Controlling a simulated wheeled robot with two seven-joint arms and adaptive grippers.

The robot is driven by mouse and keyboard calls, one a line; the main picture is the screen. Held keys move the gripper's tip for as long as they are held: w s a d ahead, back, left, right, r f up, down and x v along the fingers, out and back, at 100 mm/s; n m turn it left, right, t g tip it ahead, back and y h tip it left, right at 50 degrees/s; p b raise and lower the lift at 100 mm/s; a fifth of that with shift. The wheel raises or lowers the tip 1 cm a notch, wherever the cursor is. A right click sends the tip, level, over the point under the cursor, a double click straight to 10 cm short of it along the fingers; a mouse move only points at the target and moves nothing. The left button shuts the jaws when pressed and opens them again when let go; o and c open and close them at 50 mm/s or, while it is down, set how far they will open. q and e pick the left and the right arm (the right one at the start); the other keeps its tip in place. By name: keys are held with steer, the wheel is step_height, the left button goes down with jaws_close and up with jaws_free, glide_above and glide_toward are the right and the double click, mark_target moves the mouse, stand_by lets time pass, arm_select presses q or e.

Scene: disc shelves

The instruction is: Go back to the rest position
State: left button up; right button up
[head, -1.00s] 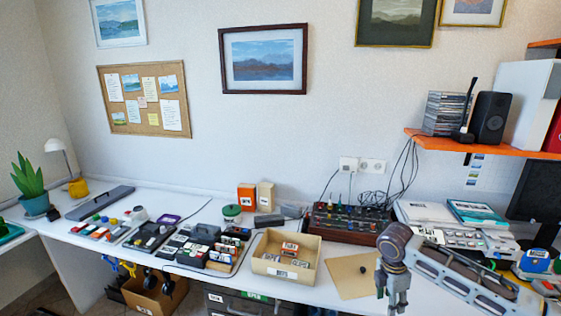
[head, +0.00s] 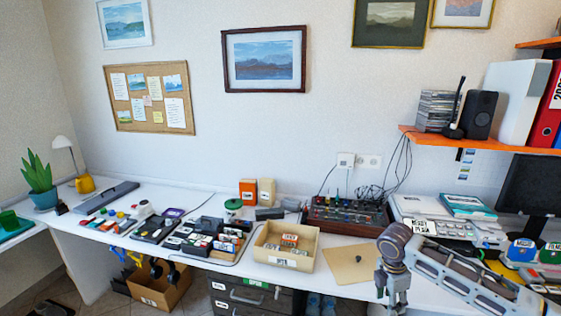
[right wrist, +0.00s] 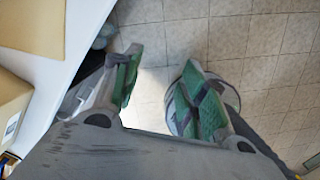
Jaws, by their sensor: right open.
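My right gripper (head: 393,292) hangs fingers-down at the front edge of the white desk (head: 215,278) in the head view. In the right wrist view its two green-padded fingers (right wrist: 160,75) are apart with nothing between them. Below them is the tiled floor (right wrist: 215,45), beyond the desk edge. My left gripper is not in view.
A tan box (head: 286,246) with small items stands on the desk, left of a tan sheet (head: 351,264). Cases and small parts crowd the left part. An orange shelf (head: 470,143) carries discs and a speaker at right. Drawers (head: 250,296) stand below.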

steer(key=w+f+m+t+y, duration=0.1)
steer(key=w+f+m, duration=0.25)
steer(key=f, duration=0.65)
steer(key=w+f+m+t+y, duration=0.1)
steer(key=w+f+m+t, duration=0.2)
steer(key=f, duration=0.8)
steer(key=s+d+f+m, duration=0.2)
steer(key=s+f+m, duration=0.15)
steer(key=f, duration=0.55)
steer(key=s+d+f+m, duration=0.1)
steer(key=s+f+m, duration=0.1)
steer(key=s+f, duration=0.45)
steer(key=s+f+m+g+h, duration=0.1)
steer(key=s+f+m+g, duration=0.15)
steer(key=s+f, duration=1.65)
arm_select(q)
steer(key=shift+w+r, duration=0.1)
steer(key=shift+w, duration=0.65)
arm_select(e)
steer(key=s+a+f+m, duration=0.1)
steer(key=s+f, duration=0.1)
steer(key=s, duration=0.9)
steer(key=s+a+f+m, duration=0.1)
steer(key=s+a+f, duration=0.1)
steer(key=s, duration=0.9)
steer(key=shift+s+f+m, duration=0.35)
steer(key=shift+s+f, duration=0.05)
steer(key=shift+f, duration=0.1)
